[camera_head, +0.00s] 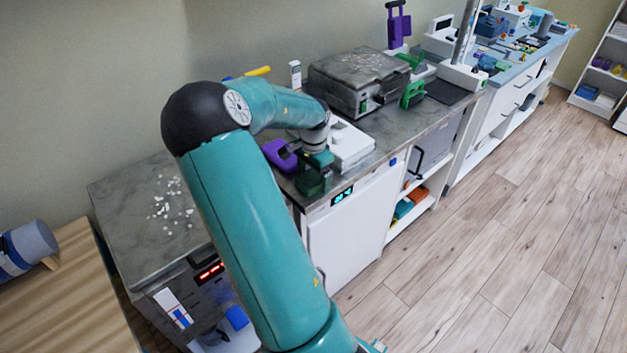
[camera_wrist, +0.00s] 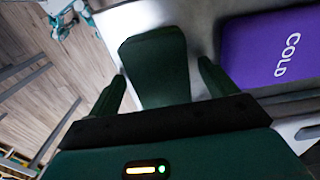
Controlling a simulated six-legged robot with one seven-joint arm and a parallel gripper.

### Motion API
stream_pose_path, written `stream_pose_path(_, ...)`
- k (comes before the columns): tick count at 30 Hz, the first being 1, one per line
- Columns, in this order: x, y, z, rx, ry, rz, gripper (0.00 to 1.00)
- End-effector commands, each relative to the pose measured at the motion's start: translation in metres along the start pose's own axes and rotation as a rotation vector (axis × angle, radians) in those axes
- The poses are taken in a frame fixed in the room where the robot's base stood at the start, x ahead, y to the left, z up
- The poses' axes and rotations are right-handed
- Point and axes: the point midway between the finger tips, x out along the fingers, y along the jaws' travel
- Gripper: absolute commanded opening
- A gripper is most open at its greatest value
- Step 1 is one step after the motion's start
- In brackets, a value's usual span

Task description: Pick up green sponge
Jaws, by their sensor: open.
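The green sponge (camera_wrist: 153,58) is a dark green block with rounded corners, seen in the wrist view between the two fingers of my gripper (camera_wrist: 162,70). The fingers are open, with a visible gap to the sponge on the right side; on the left the gap is narrow and contact is hard to tell. In the head view a dark green block (camera_head: 311,185), which looks like the sponge, is at the counter's front edge, right below my gripper (camera_head: 318,163). My gripper body hides the sponge's near end in the wrist view.
A purple pack marked COLD (camera_wrist: 268,48) lies close to the right finger. White stacked items (camera_head: 350,146) stand right of my gripper on the grey counter (camera_head: 388,128). A grey metal box (camera_head: 352,82) is farther back. White pieces (camera_head: 172,200) lie scattered at the left.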

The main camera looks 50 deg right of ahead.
Motion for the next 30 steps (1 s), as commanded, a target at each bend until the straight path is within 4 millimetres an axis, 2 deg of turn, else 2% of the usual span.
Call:
stream_pose_path(5,0.0,0.0,0.0,0.0,0.0,-0.001,0.85)
stream_pose_path(13,0.0,0.0,0.0,0.0,0.0,-0.001,0.37)
stream_pose_path(23,-0.002,0.0,0.0,0.0,0.0,-0.002,0.37)
stream_pose_path(30,-0.024,-0.001,0.0,0.0,0.0,-0.004,0.37)
